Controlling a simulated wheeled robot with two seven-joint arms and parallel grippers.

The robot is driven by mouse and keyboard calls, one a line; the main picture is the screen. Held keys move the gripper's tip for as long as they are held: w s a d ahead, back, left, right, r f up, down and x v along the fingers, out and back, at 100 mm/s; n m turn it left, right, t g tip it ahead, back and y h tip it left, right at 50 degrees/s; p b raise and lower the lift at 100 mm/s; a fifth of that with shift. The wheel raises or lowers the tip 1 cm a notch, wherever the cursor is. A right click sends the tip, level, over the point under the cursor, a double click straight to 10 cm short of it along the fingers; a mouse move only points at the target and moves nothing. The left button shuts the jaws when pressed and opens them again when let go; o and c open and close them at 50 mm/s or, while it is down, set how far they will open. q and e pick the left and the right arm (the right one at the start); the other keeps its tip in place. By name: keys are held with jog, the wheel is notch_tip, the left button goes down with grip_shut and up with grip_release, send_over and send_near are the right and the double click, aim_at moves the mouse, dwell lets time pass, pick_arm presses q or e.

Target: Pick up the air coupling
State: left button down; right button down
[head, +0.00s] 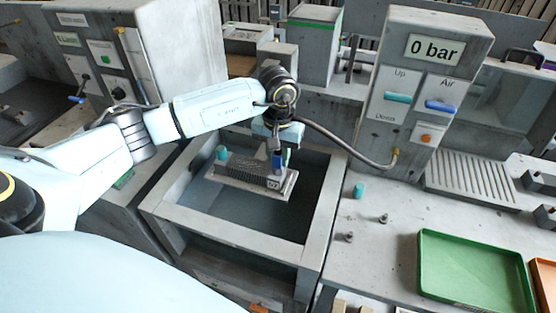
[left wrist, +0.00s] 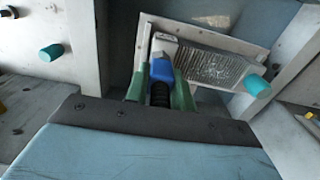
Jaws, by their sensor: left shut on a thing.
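The air coupling (head: 277,163) is blue, with a dark ribbed hose end behind it. In the left wrist view the blue coupling (left wrist: 162,70) sits between the green fingers of my left gripper (left wrist: 160,92), which is shut on it. In the head view my left gripper (head: 281,157) points down over the right end of the finned grey blower housing (head: 245,172). The coupling is at or just above a light block on the housing; whether they touch I cannot tell. A teal plug (head: 221,153) stands at the housing's other end. My right gripper is not in view.
The housing is over an open grey tank (head: 322,215). A grey hose (head: 335,140) runs to the panel reading "0 bar" (head: 434,49). A loose teal plug (head: 358,190), two small fittings (head: 383,218) and a green tray (head: 475,270) are on the right bench.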

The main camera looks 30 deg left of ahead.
pick_arm(q)
notch_tip(320, 180, up, 10)
jog(key=shift+r+b, duration=0.1)
jog(key=shift+b, duration=0.55)
